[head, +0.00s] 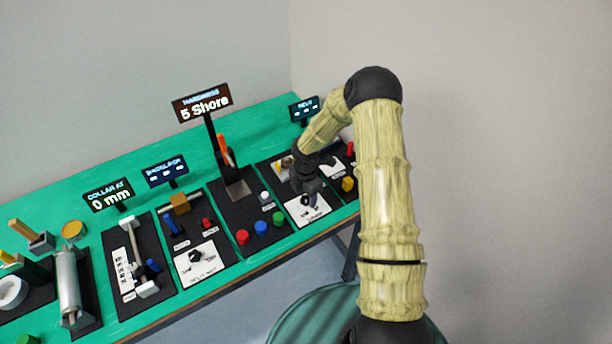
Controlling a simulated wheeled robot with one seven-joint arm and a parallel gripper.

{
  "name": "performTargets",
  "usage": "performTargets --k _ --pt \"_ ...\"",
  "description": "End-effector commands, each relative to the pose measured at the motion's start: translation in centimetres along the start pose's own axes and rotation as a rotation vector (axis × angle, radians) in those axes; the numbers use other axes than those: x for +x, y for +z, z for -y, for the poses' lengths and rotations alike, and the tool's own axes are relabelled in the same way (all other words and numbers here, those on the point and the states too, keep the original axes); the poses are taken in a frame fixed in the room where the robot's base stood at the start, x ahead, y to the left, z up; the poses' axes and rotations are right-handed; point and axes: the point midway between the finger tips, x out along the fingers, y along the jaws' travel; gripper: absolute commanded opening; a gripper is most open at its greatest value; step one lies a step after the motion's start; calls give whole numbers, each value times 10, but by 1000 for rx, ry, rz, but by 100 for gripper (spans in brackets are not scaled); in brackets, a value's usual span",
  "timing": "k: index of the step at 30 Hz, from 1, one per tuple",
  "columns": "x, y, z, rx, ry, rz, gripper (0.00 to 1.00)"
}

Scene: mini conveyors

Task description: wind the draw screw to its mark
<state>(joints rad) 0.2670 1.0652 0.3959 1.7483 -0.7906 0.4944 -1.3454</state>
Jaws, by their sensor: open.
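The likely draw screw (139,250) is on a black panel at the left, a light rod between two blocks with a blue handle (153,265) at its near end. A white scale strip (125,275) lies beside it. Its sign (109,195) reads "COLLAR AT 0 mm". The mark is too small to read. My gripper (312,196) is far to the right, low over another panel with a white dial plate (306,209). It is open, and its fingertips are hard to make out against the dark parts there.
Between them stand a panel with a dial (195,257) and a "BACKLASH" sign (165,171), and a panel with a tall "5 Shore" display (202,103) and coloured buttons (260,228). A silver cylinder (68,290) stands left of the screw.

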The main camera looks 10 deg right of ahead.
Motion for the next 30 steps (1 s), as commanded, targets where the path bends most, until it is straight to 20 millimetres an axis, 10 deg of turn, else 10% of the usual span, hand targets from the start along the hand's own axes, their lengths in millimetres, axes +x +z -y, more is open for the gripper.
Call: performTargets --k 30 --pt "-166 2 0 1 0 2 54"
